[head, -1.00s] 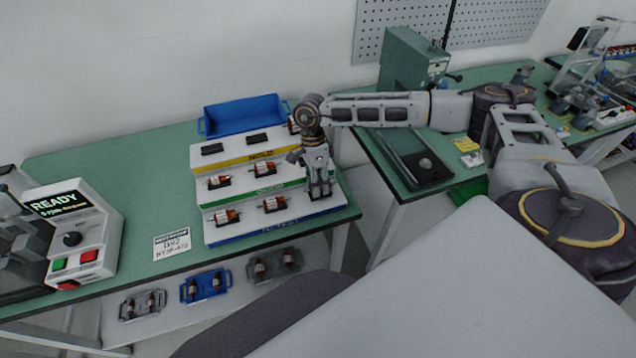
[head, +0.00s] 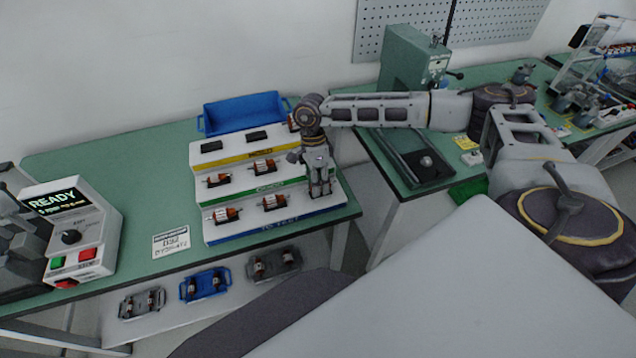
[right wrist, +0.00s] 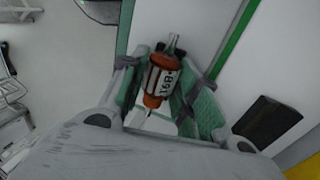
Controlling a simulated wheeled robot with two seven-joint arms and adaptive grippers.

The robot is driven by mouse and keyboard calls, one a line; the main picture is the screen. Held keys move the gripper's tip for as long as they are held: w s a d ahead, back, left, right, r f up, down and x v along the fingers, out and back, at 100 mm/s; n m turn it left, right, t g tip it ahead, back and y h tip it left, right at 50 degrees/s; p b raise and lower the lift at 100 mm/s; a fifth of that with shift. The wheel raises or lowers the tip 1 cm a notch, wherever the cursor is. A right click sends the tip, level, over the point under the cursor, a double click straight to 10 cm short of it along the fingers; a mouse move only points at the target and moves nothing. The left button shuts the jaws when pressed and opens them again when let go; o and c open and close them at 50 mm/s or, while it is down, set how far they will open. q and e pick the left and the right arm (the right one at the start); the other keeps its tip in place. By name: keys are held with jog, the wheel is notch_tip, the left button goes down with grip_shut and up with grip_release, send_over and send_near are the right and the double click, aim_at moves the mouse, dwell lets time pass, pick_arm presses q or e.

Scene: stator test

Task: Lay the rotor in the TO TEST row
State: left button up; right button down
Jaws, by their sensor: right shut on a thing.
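A stepped white rack (head: 236,233) stands on the green table, with a blue TO TEST strip along its front, a green strip above and a yellow strip higher up. My right gripper (head: 319,193) points down at the right end of the TO TEST row. In the right wrist view it (right wrist: 165,95) is shut on an orange and silver rotor (right wrist: 161,82) with a white printed label. The head view hides most of this rotor behind the fingers. Whether the rotor touches the rack is unclear. Two rotors (head: 223,215) (head: 269,202) lie in the same row. My left gripper is out of view.
Two rotors (head: 262,167) lie on the middle step. Two black cradles (head: 256,136) on the top step are empty. A blue bin (head: 243,113) stands behind the rack. A READY control box (head: 75,240) is at left. Small trays (head: 205,285) sit on the lower shelf.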

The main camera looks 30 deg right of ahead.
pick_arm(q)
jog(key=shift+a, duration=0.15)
pick_arm(e)
jog(key=shift+s+f, duration=0.15)
jog(key=shift+f, duration=0.05)
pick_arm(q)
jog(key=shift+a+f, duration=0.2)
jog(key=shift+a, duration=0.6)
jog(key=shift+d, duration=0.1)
pick_arm(e)
jog(key=shift+f, duration=0.1)
jog(key=c, duration=1.5)
grip_release()
jog(key=o, duration=0.5)
jog(key=shift+s, duration=0.1)
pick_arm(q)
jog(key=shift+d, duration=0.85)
